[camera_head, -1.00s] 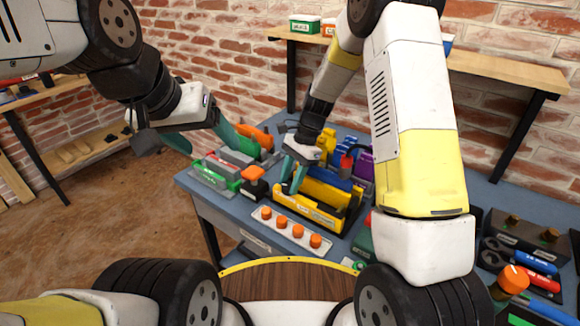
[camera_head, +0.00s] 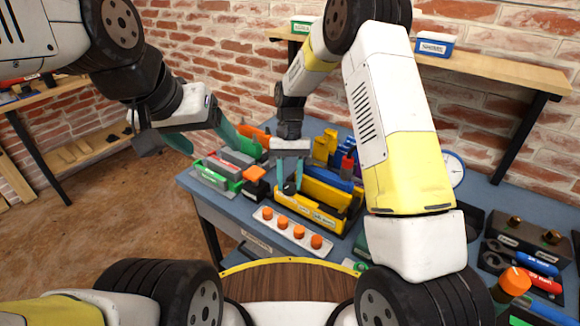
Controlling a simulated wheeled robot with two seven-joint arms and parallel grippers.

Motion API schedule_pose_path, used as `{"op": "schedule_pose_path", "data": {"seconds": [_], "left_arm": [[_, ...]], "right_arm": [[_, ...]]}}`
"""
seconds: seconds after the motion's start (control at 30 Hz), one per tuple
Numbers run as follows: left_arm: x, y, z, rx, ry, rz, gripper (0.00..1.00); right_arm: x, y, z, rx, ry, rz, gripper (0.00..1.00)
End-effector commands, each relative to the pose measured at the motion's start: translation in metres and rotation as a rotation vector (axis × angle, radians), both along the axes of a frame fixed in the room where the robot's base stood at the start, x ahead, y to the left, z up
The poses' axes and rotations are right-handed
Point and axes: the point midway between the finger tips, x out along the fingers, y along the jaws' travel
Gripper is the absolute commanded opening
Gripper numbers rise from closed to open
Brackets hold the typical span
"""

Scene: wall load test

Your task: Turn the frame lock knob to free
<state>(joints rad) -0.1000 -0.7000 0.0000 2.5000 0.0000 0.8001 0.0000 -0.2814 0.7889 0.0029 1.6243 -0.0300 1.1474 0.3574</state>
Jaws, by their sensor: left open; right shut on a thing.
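The yellow frame (camera_head: 312,210) sits on the blue-grey bench, with blue and yellow parts in it. A small dark knob (camera_head: 289,188) shows at its left end. My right gripper (camera_head: 290,180) points down there, with its teal fingers shut on the knob, one on each side. The fingers partly hide the knob, and I cannot read its setting. My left gripper (camera_head: 204,141) is open and empty, in the air left of the bench, with its teal fingers wide apart.
A white strip with several orange knobs (camera_head: 292,229) lies in front of the frame. A green tray (camera_head: 221,178) with grey blocks and an orange-topped piece (camera_head: 255,173) stand to the left. A dial gauge (camera_head: 453,169) stands behind my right arm. A wooden shelf (camera_head: 490,68) runs along the wall.

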Motion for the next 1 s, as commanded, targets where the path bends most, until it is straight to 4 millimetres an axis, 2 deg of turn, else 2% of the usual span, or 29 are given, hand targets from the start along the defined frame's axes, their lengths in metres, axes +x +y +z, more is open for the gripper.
{"op": "schedule_pose_path", "data": {"seconds": [0.33,0.93,0.97,1.0], "left_arm": [[0.0,0.0,0.0,0.0,0.0,0.0,0.74],[0.0,0.0,0.0,0.0,0.0,0.0,0.74],[0.0,0.0,0.0,0.0,0.0,0.0,0.74],[0.0,0.0,0.0,0.0,0.0,0.0,0.74]], "right_arm": [[0.0009,0.0014,0.001,0.0,-0.003,0.161,0.0],[0.0008,0.0016,0.001,0.001,-0.003,0.198,0.0],[0.0008,0.0015,0.001,0.001,-0.003,0.198,0.41],[0.0006,0.0016,0.0009,0.001,-0.003,0.198,0.49]]}}
